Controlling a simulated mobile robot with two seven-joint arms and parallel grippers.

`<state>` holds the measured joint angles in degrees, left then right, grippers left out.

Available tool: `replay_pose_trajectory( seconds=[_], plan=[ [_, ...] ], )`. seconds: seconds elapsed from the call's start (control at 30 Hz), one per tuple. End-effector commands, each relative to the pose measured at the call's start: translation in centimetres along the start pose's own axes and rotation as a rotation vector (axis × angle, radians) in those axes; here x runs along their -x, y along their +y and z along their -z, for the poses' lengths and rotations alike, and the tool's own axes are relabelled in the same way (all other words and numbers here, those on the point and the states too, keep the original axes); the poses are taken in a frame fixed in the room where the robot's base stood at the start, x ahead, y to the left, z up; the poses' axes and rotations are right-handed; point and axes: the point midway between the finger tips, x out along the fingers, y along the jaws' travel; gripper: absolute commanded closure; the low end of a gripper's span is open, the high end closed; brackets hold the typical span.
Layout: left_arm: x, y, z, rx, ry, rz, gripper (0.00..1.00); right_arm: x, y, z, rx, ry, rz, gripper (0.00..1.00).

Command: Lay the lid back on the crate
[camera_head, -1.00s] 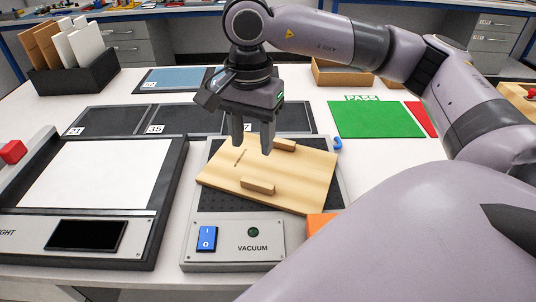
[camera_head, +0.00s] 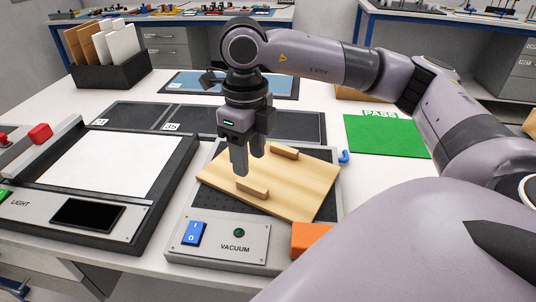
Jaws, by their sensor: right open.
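A pale wooden board with two short raised bars, seemingly the lid (camera_head: 288,190), lies flat and askew on the black vacuum plate (camera_head: 328,212). My right gripper (camera_head: 244,163) points down over the left part of the board, open and empty, just behind the nearer bar (camera_head: 252,189). Whether its fingertips touch the board I cannot tell. The farther bar (camera_head: 284,153) is right of the fingers. A wooden box (camera_head: 352,94), possibly the crate, is mostly hidden behind my right arm. My left gripper is out of view.
A light table (camera_head: 112,170) with a white panel stands left. A green PASS mat (camera_head: 385,137) lies right, and an orange block (camera_head: 311,239) sits at the vacuum unit's front right corner. Dark trays (camera_head: 205,118) and a black rack (camera_head: 112,73) are behind.

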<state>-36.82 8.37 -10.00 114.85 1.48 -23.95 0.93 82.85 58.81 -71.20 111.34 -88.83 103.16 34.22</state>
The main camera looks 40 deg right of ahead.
Motion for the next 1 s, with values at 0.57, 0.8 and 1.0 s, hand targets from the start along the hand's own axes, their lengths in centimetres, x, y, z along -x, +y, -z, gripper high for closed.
replay_pose_trajectory(
  seconds=[0.57,0.8,1.0],
  plan=[
    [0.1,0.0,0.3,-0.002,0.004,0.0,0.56,-6.5,-0.7,0.0,-0.033,0.002,-0.001,0.51],
    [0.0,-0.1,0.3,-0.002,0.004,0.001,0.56,-7.2,-0.7,0.0,-0.032,-0.001,0.0,0.51],
    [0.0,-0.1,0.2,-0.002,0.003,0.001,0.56,-7.2,-0.7,0.0,-0.032,0.0,-0.001,0.87]
  ],
)
